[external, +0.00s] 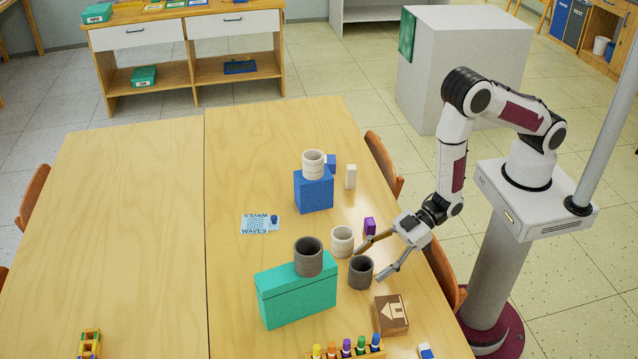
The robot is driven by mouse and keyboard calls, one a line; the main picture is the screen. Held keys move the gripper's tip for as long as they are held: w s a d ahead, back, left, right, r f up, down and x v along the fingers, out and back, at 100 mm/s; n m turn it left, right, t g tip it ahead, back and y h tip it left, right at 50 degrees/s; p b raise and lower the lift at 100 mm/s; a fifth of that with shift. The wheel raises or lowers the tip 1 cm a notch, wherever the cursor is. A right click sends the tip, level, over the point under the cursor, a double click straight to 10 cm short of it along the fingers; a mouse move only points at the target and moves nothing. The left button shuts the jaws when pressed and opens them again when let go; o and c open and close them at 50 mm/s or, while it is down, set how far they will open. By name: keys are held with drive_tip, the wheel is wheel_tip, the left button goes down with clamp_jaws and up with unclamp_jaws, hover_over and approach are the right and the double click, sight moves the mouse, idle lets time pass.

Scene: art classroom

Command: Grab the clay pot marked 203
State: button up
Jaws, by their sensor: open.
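Several clay pots are in view, and I cannot read any number on them. A dark grey pot (360,274) stands upright on the table, close to my gripper. A cream pot (342,243) stands on the table just behind it. Another dark pot (308,260) sits on a teal box (298,299), and another cream pot (313,165) sits on a blue block (314,192). My gripper (368,267) is open, its fingers spread and pointing left and down toward the dark pot on the table. Nothing shows held between them; I cannot tell whether a finger touches the pot.
A purple block (369,226), a white block (351,177) and a small blue block (330,162) stand behind my gripper. A brown box with a house mark (391,315) and a marker rack (346,352) lie in front. A WAVES card (258,224) lies left. The left table is mostly clear.

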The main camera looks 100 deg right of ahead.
sight(369, 264)
drive_tip(key=shift+x, duration=2.05)
drive_tip(key=shift+d+f, duration=0.1)
drive_tip(key=shift+f, duration=0.05)
drive_tip(key=c, duration=1.3)
